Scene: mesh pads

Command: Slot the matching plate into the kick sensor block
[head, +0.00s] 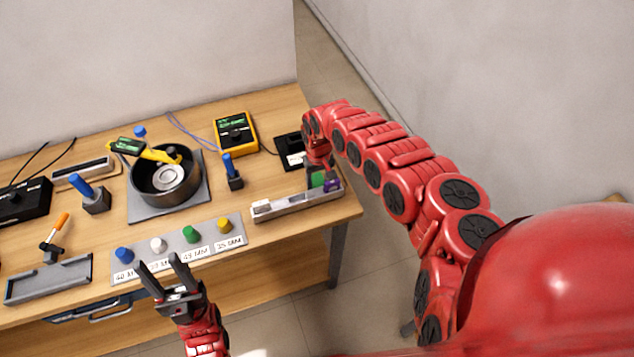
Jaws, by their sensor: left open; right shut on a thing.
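My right gripper (320,172) points down at the right end of a long grey tray (285,211) and is shut on a small piece. A green piece (317,180) shows at its fingers and appears to be the one held. A purple piece (333,186) is close beside it in the tray, and a white block (262,207) is at the tray's left end. I cannot tell for sure which item is the kick sensor block, or whether the green piece touches the tray. My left gripper (157,260) is open and empty in front of the labelled strip.
A grey strip (205,258) holds blue, white, green and yellow knobs with millimetre labels. A dark round pot (165,188) with a yellow-handled tool stands behind it. A yellow meter (235,133), a blue-handled stand (232,172) and a grey tray (48,281) are also on the table.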

